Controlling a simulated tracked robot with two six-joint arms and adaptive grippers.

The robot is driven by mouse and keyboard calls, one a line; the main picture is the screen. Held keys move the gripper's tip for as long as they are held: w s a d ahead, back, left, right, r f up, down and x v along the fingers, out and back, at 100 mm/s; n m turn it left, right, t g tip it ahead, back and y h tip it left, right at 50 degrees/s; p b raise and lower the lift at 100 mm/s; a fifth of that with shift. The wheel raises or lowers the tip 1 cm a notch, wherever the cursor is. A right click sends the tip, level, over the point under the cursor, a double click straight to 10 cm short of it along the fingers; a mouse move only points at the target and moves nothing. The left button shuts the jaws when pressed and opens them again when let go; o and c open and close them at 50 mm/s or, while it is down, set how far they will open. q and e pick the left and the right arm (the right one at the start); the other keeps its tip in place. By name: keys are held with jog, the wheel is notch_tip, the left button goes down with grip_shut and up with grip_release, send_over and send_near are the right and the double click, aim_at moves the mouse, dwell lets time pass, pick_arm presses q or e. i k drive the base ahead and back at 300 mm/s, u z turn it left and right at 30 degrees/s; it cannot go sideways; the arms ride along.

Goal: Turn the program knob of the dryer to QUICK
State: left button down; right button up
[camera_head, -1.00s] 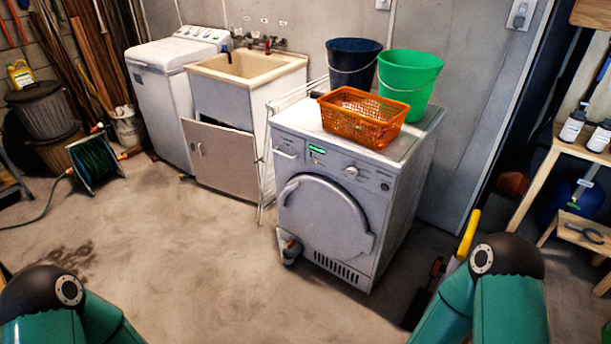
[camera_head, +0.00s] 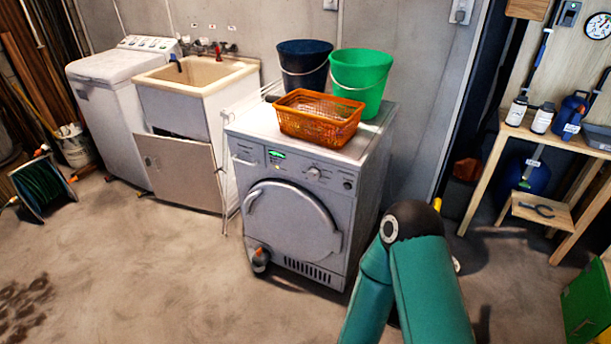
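The grey dryer (camera_head: 290,215) stands in the middle of the view with its round door shut. Its program knob (camera_head: 314,172) is a small round dial on the front panel, right of a green lit display (camera_head: 276,154). The knob's markings and pointer are too small to read. One green arm of mine with a black joint rises at the lower right, in front of the dryer's right side. No gripper shows in the view, and nothing of mine is seen at the knob.
An orange basket (camera_head: 318,118), a dark blue bucket (camera_head: 304,68) and a green bucket (camera_head: 361,82) stand on the dryer. A bottle (camera_head: 260,260) stands at its front left foot. A wooden bench (camera_head: 560,142) is at right. Floor in front is clear.

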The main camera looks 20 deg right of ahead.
aim_at(313, 174)
jog(key=i, duration=0.95)
jog(key=z, duration=0.05)
